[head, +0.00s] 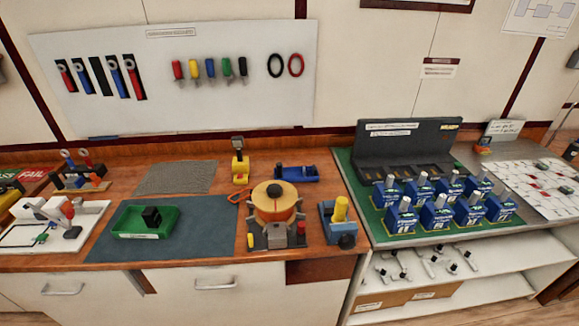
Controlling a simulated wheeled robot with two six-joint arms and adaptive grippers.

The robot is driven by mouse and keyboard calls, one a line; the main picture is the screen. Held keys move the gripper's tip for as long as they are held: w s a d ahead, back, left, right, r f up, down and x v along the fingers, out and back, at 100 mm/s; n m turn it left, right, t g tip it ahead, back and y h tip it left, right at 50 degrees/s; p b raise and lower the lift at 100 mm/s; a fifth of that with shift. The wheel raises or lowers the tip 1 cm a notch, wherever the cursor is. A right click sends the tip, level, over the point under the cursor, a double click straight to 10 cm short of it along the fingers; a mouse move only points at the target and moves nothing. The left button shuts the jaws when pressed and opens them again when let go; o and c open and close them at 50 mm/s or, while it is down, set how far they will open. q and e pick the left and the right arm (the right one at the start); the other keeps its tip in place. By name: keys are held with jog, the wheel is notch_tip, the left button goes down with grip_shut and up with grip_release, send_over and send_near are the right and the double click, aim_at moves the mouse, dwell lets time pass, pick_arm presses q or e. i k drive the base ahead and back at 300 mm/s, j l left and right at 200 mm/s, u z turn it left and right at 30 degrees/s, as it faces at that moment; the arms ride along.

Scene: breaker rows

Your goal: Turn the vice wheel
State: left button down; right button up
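A blue vice (327,224) stands near the front edge of the wooden bench, right of the bench's middle. A yellow cylinder (341,208) stands upright in it, apparently between its jaws. A dark round wheel (347,241) is on the vice's front, facing me; its turn angle is too small to read. Neither of my grippers is in view, and nothing touches the wheel.
Left of the vice stands an orange drum device (275,203) on a grey base. A blue tool (296,173) lies behind. A green tray (170,222) sits on a dark mat (105,244). The space before the bench is clear.

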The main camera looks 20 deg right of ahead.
aim_at(346, 242)
jog(key=z, duration=1.15)
